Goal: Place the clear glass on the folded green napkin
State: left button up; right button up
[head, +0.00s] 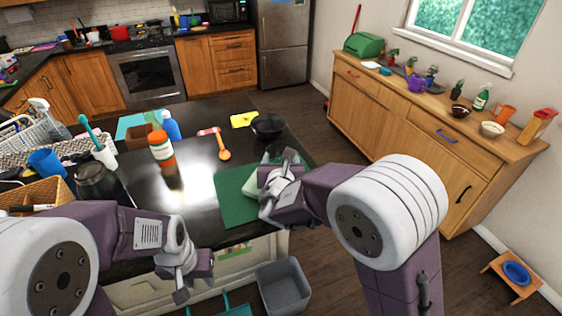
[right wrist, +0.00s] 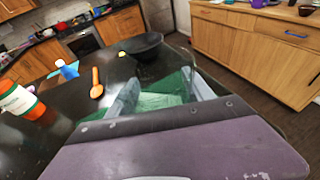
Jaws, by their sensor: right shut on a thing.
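My right gripper (head: 272,182) is low over the dark green mat (head: 232,208) on the island's right part. A paler green folded cloth, which looks like the napkin (head: 253,188), lies on the mat at the gripper's left and is partly hidden by it. In the right wrist view the two grey fingers stand apart, with pale green (right wrist: 158,101) showing between them. The gripper is shut on a see-through thing, apparently the clear glass; its outline is hard to make out. I cannot tell whether it touches the cloth. My left gripper (head: 191,284) hangs in front of the island, apparently empty.
A dark bowl (head: 268,127) stands behind the right gripper. An orange spoon (head: 223,147) and an orange-and-white bottle (head: 162,150) are left of the mat. A dish rack (head: 45,140) and basket (head: 38,194) crowd the left. A grey bin (head: 283,288) is on the floor.

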jog(key=shift+w+a+f, duration=0.15)
jog(key=shift+w+f, duration=0.05)
jog(key=shift+f, duration=0.3)
jog(key=shift+s+f, duration=0.1)
jog(key=o, duration=1.6)
jog(key=shift+c, duration=0.2)
jog(key=shift+s+r, duration=0.15)
jog(key=shift+r, duration=0.15)
jog(key=v, duration=1.1)
jog(key=shift+s, duration=0.4)
